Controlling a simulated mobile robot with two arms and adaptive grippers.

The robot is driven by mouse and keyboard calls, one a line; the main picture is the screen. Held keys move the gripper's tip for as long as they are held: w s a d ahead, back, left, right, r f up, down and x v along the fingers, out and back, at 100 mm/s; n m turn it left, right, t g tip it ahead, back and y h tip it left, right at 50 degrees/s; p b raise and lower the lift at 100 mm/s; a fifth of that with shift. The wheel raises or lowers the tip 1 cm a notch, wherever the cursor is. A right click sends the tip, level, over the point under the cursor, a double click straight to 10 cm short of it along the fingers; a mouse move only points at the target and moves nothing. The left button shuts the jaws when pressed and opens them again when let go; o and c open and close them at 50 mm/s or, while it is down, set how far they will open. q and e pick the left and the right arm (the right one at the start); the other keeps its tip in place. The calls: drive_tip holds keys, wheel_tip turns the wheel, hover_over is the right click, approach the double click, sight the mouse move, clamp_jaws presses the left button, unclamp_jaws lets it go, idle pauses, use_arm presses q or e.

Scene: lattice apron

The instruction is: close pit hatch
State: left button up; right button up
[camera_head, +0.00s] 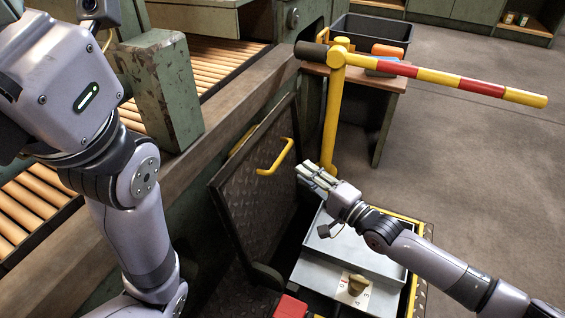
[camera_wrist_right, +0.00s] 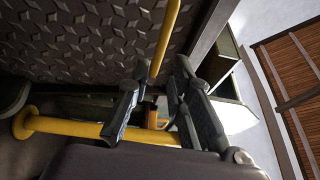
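The pit hatch (camera_head: 250,190) is a dark tread-plate lid standing open and steeply tilted beside the pit. Its yellow handle (camera_head: 277,158) is on the face towards my right gripper. My right gripper (camera_head: 306,174) is just right of the handle, with a small gap in the head view. In the right wrist view the hatch plate (camera_wrist_right: 90,40) fills the upper left. The handle (camera_wrist_right: 166,42) runs down towards the space between my parted fingers (camera_wrist_right: 158,95); contact cannot be told. My left arm shows at the left, but its gripper is out of view.
A yellow post (camera_head: 332,115) with a red-and-yellow barrier arm (camera_head: 432,76) stands behind the hatch. A red box (camera_head: 290,307) is at the front. Open floor lies right.

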sight(282, 154)
drive_tip(key=shift+b+x, duration=2.1)
drive_tip(key=shift+x, duration=2.5)
drive_tip(key=shift+c, duration=0.4)
clamp_jaws()
